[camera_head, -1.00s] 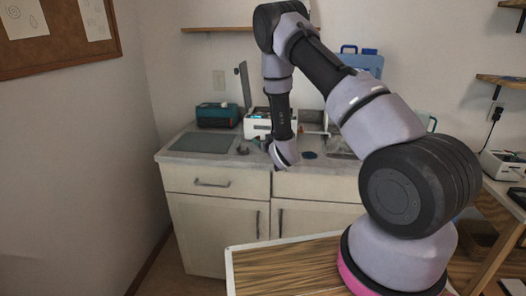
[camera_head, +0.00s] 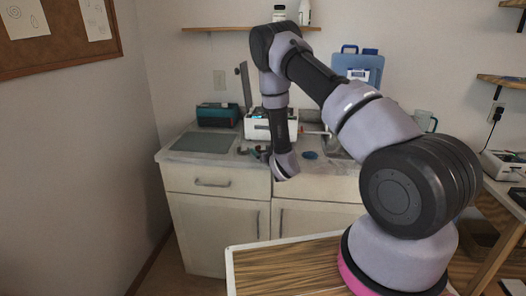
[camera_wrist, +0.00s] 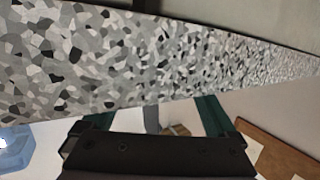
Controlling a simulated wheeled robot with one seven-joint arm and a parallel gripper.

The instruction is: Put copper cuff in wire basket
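My gripper (camera_head: 287,174) hangs at the front edge of the counter in the head view, tilted, with its fingers too small to make out there. In the wrist view two dark green finger parts (camera_wrist: 157,118) stand wide apart above the black gripper body. Their tips are hidden, and nothing is seen held between them. I cannot pick out the copper cuff. A small brown thing shows between the finger parts, but I cannot tell what it is. I cannot make out the wire basket; my arm covers part of the counter.
The counter (camera_head: 318,183) holds a teal box (camera_head: 218,115), a grey-green mat (camera_head: 203,143), a white device (camera_head: 285,125) and a small blue round thing (camera_head: 309,155). A blue case (camera_head: 358,66) is behind. A speckled surface (camera_wrist: 130,60) fills much of the wrist view.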

